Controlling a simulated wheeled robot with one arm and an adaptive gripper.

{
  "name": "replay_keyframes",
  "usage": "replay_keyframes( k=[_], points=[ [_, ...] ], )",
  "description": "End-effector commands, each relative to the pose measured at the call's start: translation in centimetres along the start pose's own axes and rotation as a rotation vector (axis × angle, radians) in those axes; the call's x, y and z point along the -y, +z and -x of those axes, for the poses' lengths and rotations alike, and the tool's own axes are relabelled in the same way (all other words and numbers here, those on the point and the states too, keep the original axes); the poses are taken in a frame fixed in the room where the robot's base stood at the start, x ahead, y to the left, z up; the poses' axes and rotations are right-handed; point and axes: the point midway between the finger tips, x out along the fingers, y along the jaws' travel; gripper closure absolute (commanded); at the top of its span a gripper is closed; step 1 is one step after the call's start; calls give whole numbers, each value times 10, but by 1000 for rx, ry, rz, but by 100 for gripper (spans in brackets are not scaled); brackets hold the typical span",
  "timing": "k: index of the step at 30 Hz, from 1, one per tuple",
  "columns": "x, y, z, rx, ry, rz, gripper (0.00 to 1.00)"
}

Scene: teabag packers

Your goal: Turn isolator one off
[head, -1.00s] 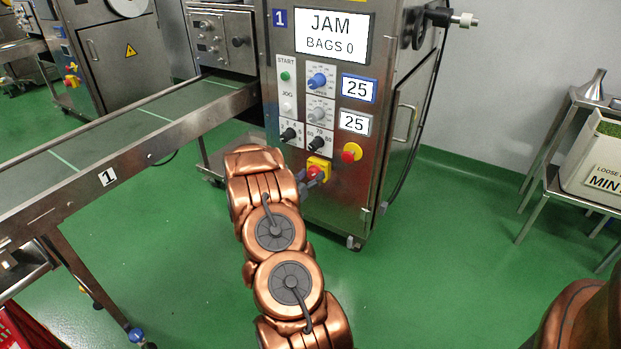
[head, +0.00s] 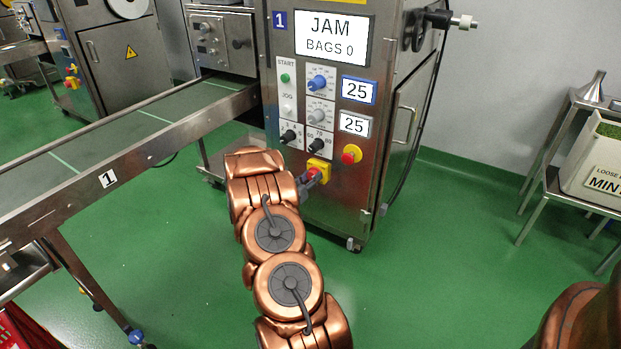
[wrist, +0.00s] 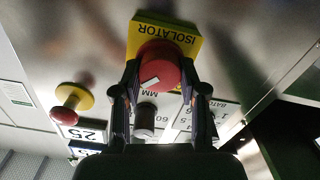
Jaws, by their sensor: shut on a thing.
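The isolator, a red rotary knob (wrist: 160,70) on a yellow plate (wrist: 185,32) marked ISOLATOR, shows upside down in the wrist view. My gripper (wrist: 160,88) is shut on the red knob, one finger on each side of it. A pale mark on the knob's face lies at a slant. In the head view the yellow plate (head: 322,166) sits low on the front of the machine (head: 345,205) labelled 1, and my gripper (head: 311,178) reaches it from the left, partly hiding the knob.
A red emergency stop button (head: 351,154) on a yellow base sits up and right of the isolator. Dials and START and JOG buttons are above. The display (head: 334,37) reads JAM, BAGS 0.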

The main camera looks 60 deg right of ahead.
Motion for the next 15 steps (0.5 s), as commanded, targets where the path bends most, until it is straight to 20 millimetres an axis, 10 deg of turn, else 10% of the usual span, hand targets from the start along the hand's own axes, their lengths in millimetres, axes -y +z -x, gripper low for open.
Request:
replay_keyframes(
  k=[15],
  points=[
    [-2, -8, 0, 0, 1, 223, 93]
  ],
)
